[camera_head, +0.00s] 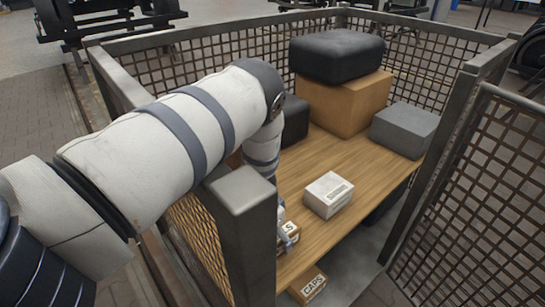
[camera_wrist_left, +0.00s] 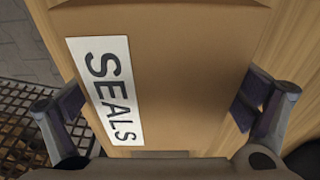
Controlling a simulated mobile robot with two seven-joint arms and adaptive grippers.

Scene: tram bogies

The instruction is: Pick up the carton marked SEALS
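The carton marked SEALS (camera_wrist_left: 185,75) fills the left wrist view, a brown box with a white label. My left gripper (camera_wrist_left: 160,105) is open, with one finger at each long side of this carton. I cannot tell whether the pads touch it. In the head view my left arm reaches over the cage wall, and the gripper (camera_head: 287,234) is mostly hidden behind a post. My right gripper is in neither view.
A mesh cage (camera_head: 225,46) with thick posts (camera_head: 247,235) surrounds the shelf. A white carton (camera_head: 328,194) stands close by. A CAPS carton (camera_head: 308,287) sits lower, in front. A large brown box (camera_head: 345,103) under a black one (camera_head: 337,56) and a grey box (camera_head: 404,130) stand behind.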

